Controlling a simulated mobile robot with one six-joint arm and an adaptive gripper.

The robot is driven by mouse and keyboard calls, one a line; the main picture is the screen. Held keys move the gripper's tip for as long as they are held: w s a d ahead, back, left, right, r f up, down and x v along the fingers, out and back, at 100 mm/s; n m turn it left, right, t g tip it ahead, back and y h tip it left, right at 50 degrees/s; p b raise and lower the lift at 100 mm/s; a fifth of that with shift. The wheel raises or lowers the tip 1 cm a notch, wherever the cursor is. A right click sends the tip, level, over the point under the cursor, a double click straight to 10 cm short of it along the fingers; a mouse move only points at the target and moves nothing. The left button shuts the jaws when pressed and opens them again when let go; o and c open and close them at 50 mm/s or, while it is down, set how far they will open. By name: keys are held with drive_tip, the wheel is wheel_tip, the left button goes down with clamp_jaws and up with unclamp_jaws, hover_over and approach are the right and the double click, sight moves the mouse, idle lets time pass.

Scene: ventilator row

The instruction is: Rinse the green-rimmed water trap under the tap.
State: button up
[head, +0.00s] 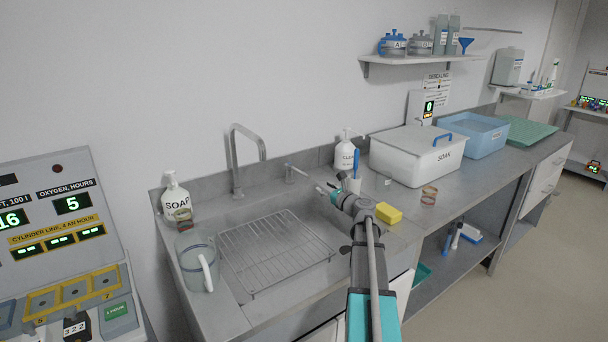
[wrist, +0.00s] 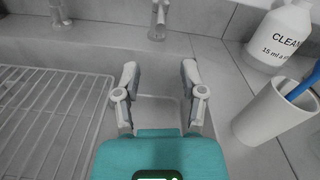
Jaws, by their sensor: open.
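I cannot make out a green-rimmed water trap in either view. The tall grey tap (head: 236,160) stands at the back of the sink, and its lower part shows in the wrist view (wrist: 57,10). A small metal fitting with a lever (head: 290,173) stands to its right; it also shows in the wrist view (wrist: 158,18). My gripper (head: 326,189) is over the right end of the sink area, in front of that fitting. In the wrist view my gripper (wrist: 159,72) has its fingers apart with nothing between them.
A wire rack (head: 272,250) covers the sink's left part. A clear jug (head: 193,262) and soap bottle (head: 175,195) stand left. A white cup (wrist: 272,115), yellow sponge (head: 389,213), small brown-rimmed jar (head: 429,197) and white SOAK box (head: 415,160) stand right.

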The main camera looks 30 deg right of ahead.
sight(303, 173)
drive_tip(key=shift+w, duration=0.15)
drive_tip(key=w, duration=1.3)
drive_tip(key=shift+w+a, duration=0.1)
drive_tip(key=shift+w, duration=0.1)
clamp_jaws()
